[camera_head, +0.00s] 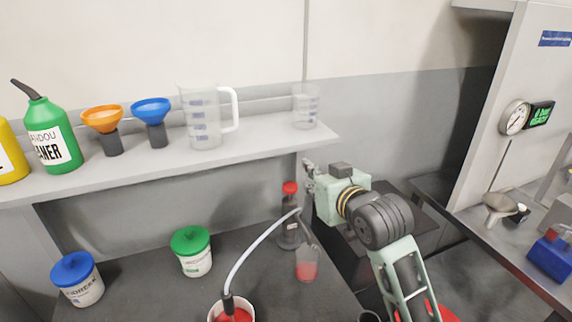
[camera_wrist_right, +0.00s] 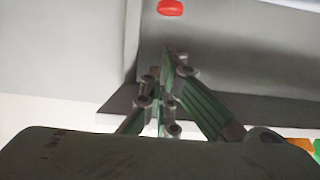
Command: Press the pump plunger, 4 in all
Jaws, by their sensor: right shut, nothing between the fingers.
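The red knob (camera_head: 290,187) that looks like the pump plunger tops a dark upright body (camera_head: 289,230) on the grey worktop. It also shows as a red disc at the top of the right wrist view (camera_wrist_right: 171,7). My right gripper (camera_head: 309,172) is just right of the knob and slightly higher, apart from it as far as I can tell. In the wrist view its fingers (camera_wrist_right: 168,66) are shut and empty. A curved pale hose (camera_head: 252,245) runs from a white tub with red contents (camera_head: 218,309) towards the dark body. My left gripper is out of view.
A clear beaker with red liquid (camera_head: 307,268) stands close below my right gripper. Green-lidded (camera_head: 190,240) and blue-lidded (camera_head: 73,268) tubs stand left. The shelf (camera_head: 240,143) above holds funnels, jugs and bottles. Open worktop lies between the tubs.

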